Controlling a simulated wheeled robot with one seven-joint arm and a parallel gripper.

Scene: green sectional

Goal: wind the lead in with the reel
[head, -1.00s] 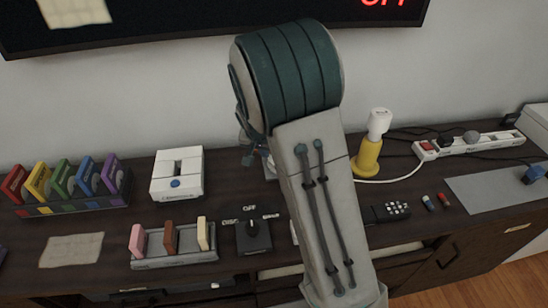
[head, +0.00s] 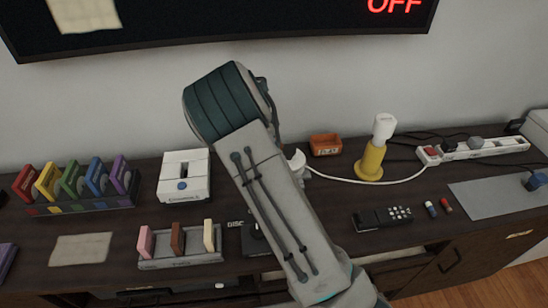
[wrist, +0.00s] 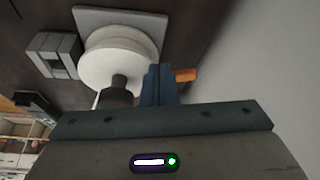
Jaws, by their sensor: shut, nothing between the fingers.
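The reel (wrist: 112,58) is a pale round drum on a grey square plate in the wrist view, with a dark knob (wrist: 118,93) on it. In the head view only a white edge of the reel (head: 297,160) shows beside my arm. The white lead (head: 365,181) runs from there in a slack curve along the cabinet top, past a yellow-based stand, toward the power strip (head: 480,147). My gripper (wrist: 160,72) is shut and empty, its blue fingers close beside the drum and knob; contact cannot be told. My arm hides it in the head view.
An orange-brown box (head: 325,145) stands behind the lead. The yellow stand with a white top (head: 371,158) is right of it. A white slotted device (head: 184,175) is on the left. A black remote (head: 382,219) lies in front. The wall screen (head: 220,25) reads OFF.

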